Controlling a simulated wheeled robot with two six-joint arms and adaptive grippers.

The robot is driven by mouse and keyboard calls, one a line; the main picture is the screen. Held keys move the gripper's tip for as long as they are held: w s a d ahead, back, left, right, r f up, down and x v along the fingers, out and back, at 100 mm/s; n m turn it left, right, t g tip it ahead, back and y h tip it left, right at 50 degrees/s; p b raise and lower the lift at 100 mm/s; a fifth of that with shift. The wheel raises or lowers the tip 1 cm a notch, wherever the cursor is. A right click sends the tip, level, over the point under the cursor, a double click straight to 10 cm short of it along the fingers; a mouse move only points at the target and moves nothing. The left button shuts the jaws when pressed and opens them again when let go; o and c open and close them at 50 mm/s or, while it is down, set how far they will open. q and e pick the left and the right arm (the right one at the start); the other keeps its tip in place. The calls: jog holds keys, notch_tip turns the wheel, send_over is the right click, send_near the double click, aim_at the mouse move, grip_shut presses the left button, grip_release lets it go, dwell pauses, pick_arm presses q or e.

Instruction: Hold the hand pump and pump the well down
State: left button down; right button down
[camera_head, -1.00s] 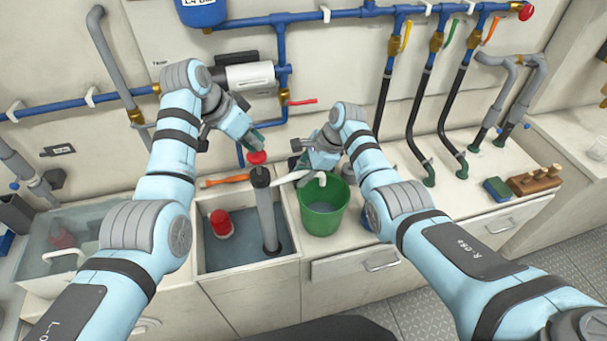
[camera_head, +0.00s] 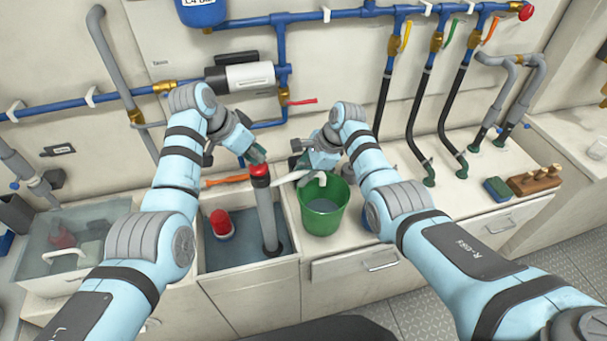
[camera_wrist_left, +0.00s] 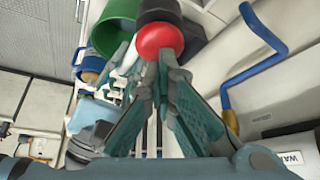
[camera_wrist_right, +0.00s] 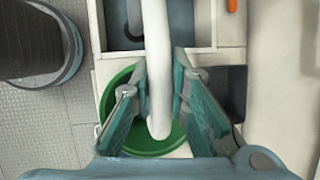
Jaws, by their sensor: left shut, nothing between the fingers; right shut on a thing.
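The hand pump (camera_head: 266,215) stands in the well (camera_head: 235,258), a grey tube with a black collar and a red knob (camera_head: 259,170) on top. My left gripper (camera_head: 257,158) is shut and empty, its fingertips right at the red knob; in the left wrist view the knob (camera_wrist_left: 160,42) sits just beyond the tips. My right gripper (camera_head: 308,165) is shut on the pump's white spout hose (camera_wrist_right: 158,65), over the green bucket (camera_head: 322,222). The hose end points down into the bucket. A red float switch (camera_head: 221,223) sits in the well water, left of the pump.
An orange-handled tool (camera_head: 226,180) lies behind the well. Pipes and valves line the back wall. A sponge (camera_head: 497,189) and a wooden block (camera_head: 534,181) with plugs lie at the right.

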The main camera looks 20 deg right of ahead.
pick_arm(q)
jog(key=shift+r, duration=2.25)
jog(key=shift+f, duration=0.1)
dwell(1.2)
dwell(2.5)
dwell(0.3)
notch_tip(320, 180, up, 5)
jog(key=shift+r, duration=0.1)
pick_arm(e)
jog(key=c, duration=1.5)
grip_release()
jog(key=shift+o, duration=0.2)
